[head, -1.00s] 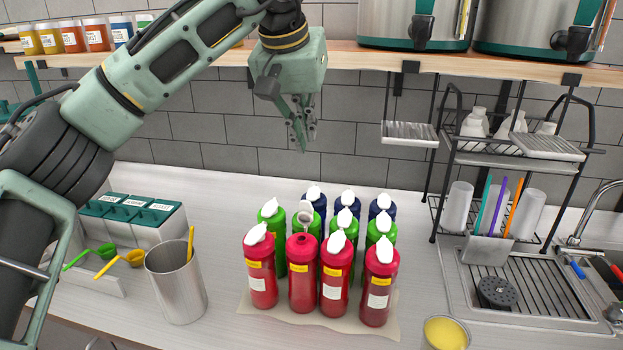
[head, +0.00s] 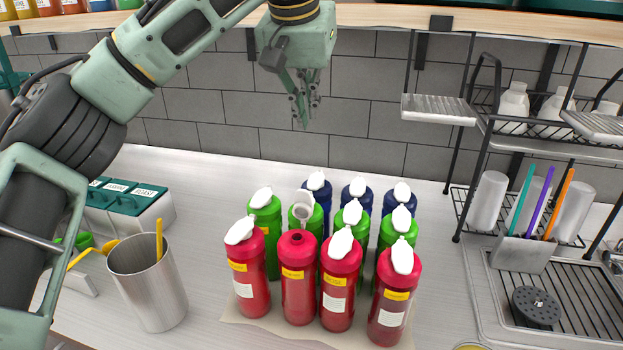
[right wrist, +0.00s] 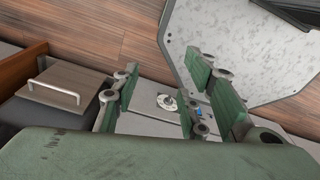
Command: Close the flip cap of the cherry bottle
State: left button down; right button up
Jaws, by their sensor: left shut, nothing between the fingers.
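Several red bottles stand in the front row. The second from the left (head: 299,280) shows a bare red top with a dark opening. A white flip cap (head: 302,212) stands raised just behind that top, its round inner side facing me. The other red bottles, such as the leftmost one (head: 248,275), have white caps lying over their tops. The yellow labels are too small to read surely. My left gripper (head: 302,122) is shut and empty, pointing down above and behind the bottles, apart from them. My right gripper (right wrist: 165,92) is open and empty in the right wrist view, away from the bottles.
Green bottles (head: 263,215) and blue bottles (head: 356,196) stand close behind the red ones. A metal cup (head: 148,285) is at the left, a drying rack (head: 500,215) at the right. The shelf (head: 380,22) runs above. Counter between cup and bottles is clear.

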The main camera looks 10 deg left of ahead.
pick_arm(q)
notch_tip(320, 180, down, 2)
jog(key=f+b, duration=0.1)
jog(key=p, duration=0.4)
send_over(303, 206)
jog(key=w, duration=0.3)
notch_tip(303, 206, down, 9)
jog(key=shift+w+d, duration=0.15)
jog(key=shift+d, duration=0.15)
pick_arm(e)
jog(key=shift+w+a+r, duration=0.1)
jog(key=shift+w+r, duration=0.2)
jog(key=shift+r, duration=0.55)
